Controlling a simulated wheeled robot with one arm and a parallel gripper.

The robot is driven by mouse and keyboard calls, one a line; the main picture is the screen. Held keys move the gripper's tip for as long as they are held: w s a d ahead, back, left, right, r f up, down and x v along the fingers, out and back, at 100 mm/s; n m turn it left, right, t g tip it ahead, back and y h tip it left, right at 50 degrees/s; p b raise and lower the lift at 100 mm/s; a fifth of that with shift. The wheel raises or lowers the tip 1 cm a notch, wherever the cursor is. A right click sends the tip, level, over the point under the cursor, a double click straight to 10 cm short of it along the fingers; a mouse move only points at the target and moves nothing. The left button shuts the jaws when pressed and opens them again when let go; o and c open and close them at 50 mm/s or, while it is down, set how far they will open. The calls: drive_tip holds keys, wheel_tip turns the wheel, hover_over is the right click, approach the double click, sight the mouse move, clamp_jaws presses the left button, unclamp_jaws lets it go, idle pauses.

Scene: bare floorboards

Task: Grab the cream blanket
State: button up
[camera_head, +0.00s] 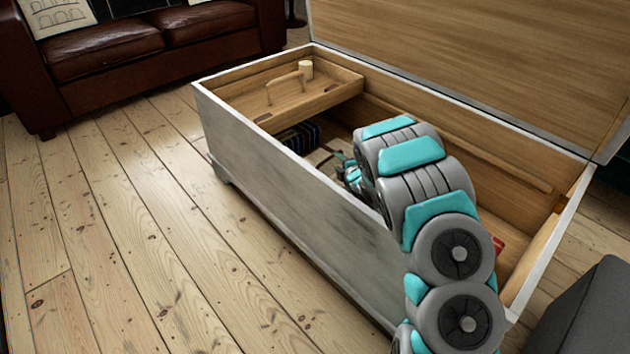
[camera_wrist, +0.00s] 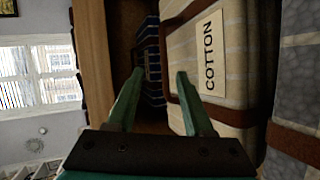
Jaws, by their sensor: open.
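The cream blanket (camera_wrist: 235,90) is folded, with faint checks, a brown strap and a tag reading COTTON, in the wrist view. It lies inside the open chest (camera_head: 290,205); a small pale patch beside my arm in the head view may be part of it. My gripper (camera_wrist: 161,76) is open, its two green fingers apart with nothing seen held between them. One finger overlaps the blanket's edge in the picture; I cannot tell whether they touch. The other finger is over the dark gap beside it. In the head view my arm hides most of the gripper.
A dark blue striped folded cloth (camera_wrist: 152,60) lies beyond the fingers. A grey patterned bundle (camera_wrist: 300,85) lies on the blanket's other side. A wooden tray (camera_head: 345,90) with a wooden piece spans the chest's far end. The raised lid (camera_head: 480,55) stands behind; a red item (camera_head: 497,244) shows inside.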

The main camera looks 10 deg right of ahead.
sight(330, 159)
drive_tip(key=shift+w+a+f, duration=0.15)
drive_tip(key=shift+a, duration=0.15)
drive_tip(key=shift+w+a+f, duration=0.15)
drive_tip(key=shift+w, duration=0.5)
drive_tip(key=shift+f+x, duration=0.2)
drive_tip(key=shift+x, duration=1.05)
drive_tip(key=shift+f+x, duration=0.2)
drive_tip(key=shift+x, duration=1.05)
drive_tip(key=shift+w+f, duration=0.15)
drive_tip(key=shift+w, duration=0.3)
drive_tip(key=shift+c, duration=0.4)
clamp_jaws()
